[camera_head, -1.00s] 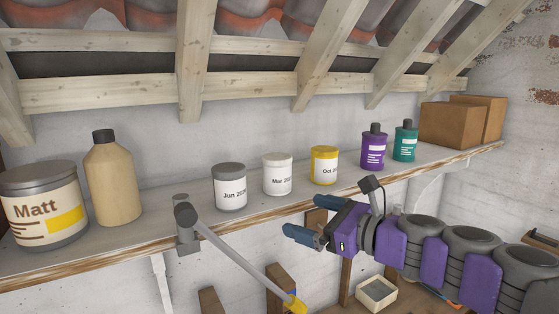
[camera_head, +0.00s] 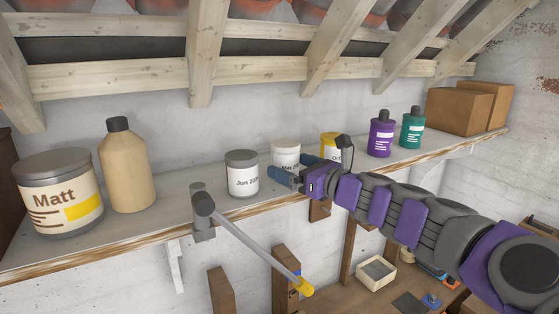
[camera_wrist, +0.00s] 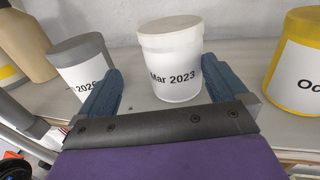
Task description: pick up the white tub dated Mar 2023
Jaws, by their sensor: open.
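The white tub (camera_head: 286,151) with a white lid stands upright on the shelf, between a grey-lidded tub and a yellow-lidded tub. In the wrist view the white tub (camera_wrist: 172,68) shows its label "Mar 2023". My gripper (camera_head: 295,170) is at the shelf's front, just before this tub, and hides its lower part in the head view. In the wrist view my gripper (camera_wrist: 160,88) is open, with one blue finger on each side of the tub's lower front. The tub stands mostly beyond the fingertips. I cannot tell whether a finger touches it.
The grey-lidded "Jun" tub (camera_head: 242,174) is close on the left, near my left finger. The yellow "Oct" tub (camera_head: 331,146) is on the right. Rafters (camera_head: 207,60) slope above.

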